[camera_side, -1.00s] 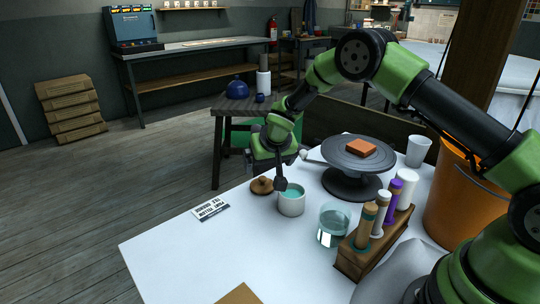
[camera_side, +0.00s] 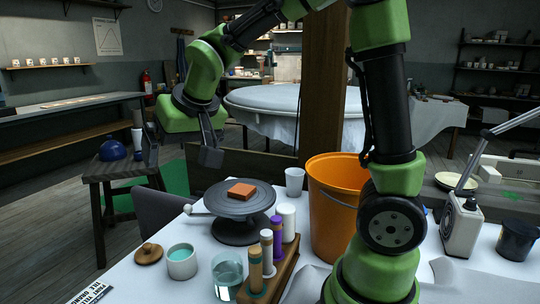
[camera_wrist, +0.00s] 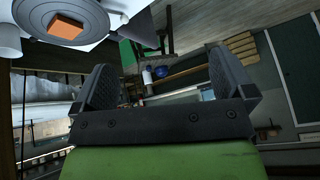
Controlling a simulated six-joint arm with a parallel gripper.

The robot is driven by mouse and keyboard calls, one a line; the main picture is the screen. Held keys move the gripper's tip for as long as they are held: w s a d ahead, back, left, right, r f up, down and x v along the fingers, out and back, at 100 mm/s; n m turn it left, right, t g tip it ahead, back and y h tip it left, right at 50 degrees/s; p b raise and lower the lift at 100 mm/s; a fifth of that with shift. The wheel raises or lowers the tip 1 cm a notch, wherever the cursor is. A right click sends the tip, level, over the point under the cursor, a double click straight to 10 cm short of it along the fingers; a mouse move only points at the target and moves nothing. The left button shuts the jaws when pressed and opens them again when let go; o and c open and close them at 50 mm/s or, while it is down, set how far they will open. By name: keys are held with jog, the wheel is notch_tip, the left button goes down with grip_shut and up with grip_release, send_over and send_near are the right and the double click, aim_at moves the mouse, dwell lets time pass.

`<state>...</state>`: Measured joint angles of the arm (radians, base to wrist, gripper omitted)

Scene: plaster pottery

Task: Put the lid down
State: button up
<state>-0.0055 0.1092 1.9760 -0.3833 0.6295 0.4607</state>
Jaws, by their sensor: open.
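The wooden lid (camera_side: 149,253) with a small knob lies on the white table at the left, beside the jar. The small white jar (camera_side: 182,264) is uncovered and shows teal contents. My gripper (camera_side: 180,150) is raised well above and behind the table, apart from the lid. In the wrist view my gripper (camera_wrist: 163,85) has its two fingers wide apart with nothing between them. The lid and the jar are not in the wrist view.
A dark turntable (camera_side: 240,205) bears an orange block (camera_side: 242,191). A glass beaker (camera_side: 227,276), a wooden rack (camera_side: 268,279) of tubes, a white cup (camera_side: 294,181) and an orange bucket (camera_side: 333,200) stand nearby. A wooden stool (camera_side: 118,170) is behind the table.

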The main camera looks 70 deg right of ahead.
jog(key=s+a+r+y, duration=0.1)
jog(key=s+a, duration=0.1)
jog(key=s, duration=0.7)
jog(key=s+a+r+n+t+y, duration=0.1)
jog(key=s+a+r+y, duration=0.1)
jog(key=s, duration=0.7)
jog(key=shift+a, duration=0.25)
